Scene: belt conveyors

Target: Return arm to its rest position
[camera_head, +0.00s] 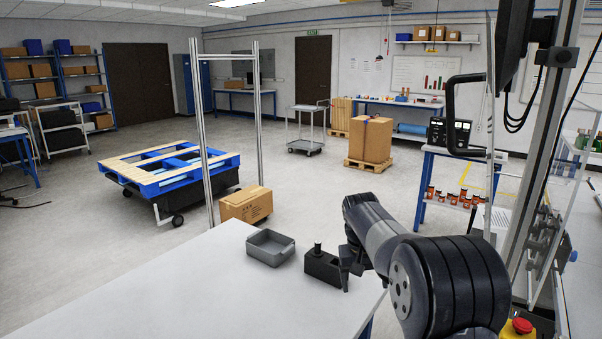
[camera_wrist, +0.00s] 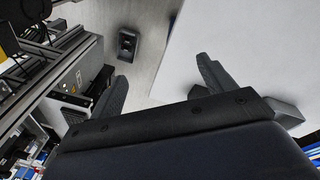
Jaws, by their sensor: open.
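My gripper (camera_head: 345,277) is above the right part of the white table (camera_head: 190,290) in the head view, with the arm reaching in from the right. In the wrist view my gripper (camera_wrist: 162,72) shows two dark fingers spread apart with nothing between them. A black block (camera_head: 318,268) with a short round peg on top stands on the table just left of my gripper. Whether they touch cannot be told.
An empty grey tray (camera_head: 270,247) sits left of the black block. The left part of the table is clear. A metal upright frame (camera_head: 203,140) and a cardboard box (camera_head: 246,204) stand behind the table. A post (camera_head: 556,140) rises at the right.

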